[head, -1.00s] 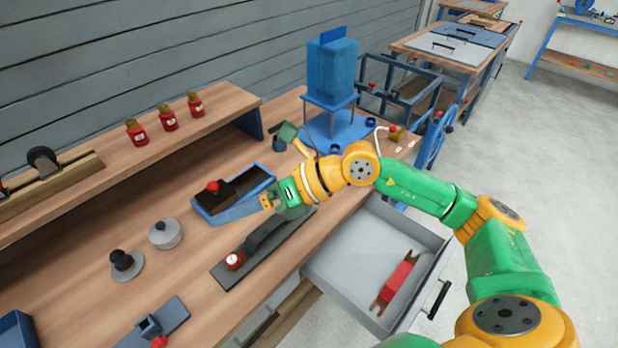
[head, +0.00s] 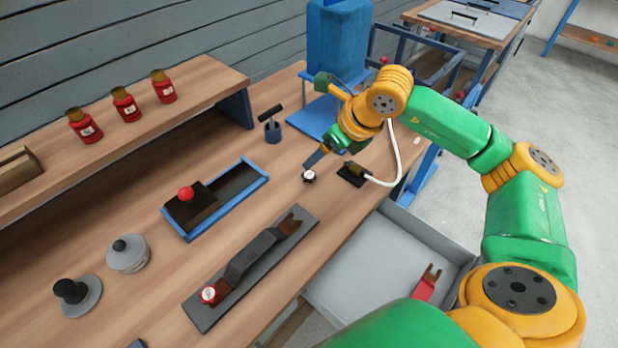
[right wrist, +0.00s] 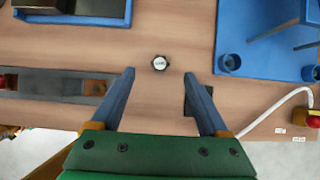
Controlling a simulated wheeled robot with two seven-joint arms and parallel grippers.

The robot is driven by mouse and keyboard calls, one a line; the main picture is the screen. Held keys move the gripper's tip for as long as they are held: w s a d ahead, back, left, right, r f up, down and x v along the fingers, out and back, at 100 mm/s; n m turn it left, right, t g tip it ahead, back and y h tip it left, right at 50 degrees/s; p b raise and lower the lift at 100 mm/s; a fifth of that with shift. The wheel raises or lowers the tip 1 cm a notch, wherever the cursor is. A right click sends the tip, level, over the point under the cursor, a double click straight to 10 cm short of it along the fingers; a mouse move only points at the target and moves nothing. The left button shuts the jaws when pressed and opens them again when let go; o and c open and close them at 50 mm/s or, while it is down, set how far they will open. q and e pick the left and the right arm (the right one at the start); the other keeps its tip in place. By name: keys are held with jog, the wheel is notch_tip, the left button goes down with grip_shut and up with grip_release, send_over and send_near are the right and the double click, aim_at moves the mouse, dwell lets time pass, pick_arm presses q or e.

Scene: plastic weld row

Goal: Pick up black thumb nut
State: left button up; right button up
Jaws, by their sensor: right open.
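The black thumb nut (head: 309,177) is a small dark knob with a white labelled top, standing on the wooden bench. It also shows in the right wrist view (right wrist: 159,63), just beyond the fingertips and centred between them. My right gripper (head: 318,156) is open and empty, its blue fingers close to the nut. In the right wrist view the open fingers (right wrist: 159,73) point towards the nut with a wide gap. Whether the fingertips are above the nut's height is hard to tell. My left gripper is not in view.
A black block with a white hose (head: 392,165) lies right of the nut. A blue tray (head: 262,187) and a dark fixture plate (head: 208,318) lie to the left. A blue stand (head: 312,118) is behind, and an open grey drawer (head: 375,260) sits in front.

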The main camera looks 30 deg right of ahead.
aim_at(312, 176)
notch_tip(312, 176, down, 3)
jog(key=shift+s+f+b, duration=0.1)
jog(key=shift+s+b, duration=0.05)
jog(key=shift+b, duration=0.85)
jog(key=shift+w+f, duration=0.25)
jog(key=p+x, duration=0.2)
jog(key=x, duration=0.4)
jog(key=shift+f, duration=0.15)
jog(key=shift+w+d+f, duration=0.1)
jog(key=shift+w+f, duration=0.05)
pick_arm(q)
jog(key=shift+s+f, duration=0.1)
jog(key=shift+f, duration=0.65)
pick_arm(e)
grip_shut()
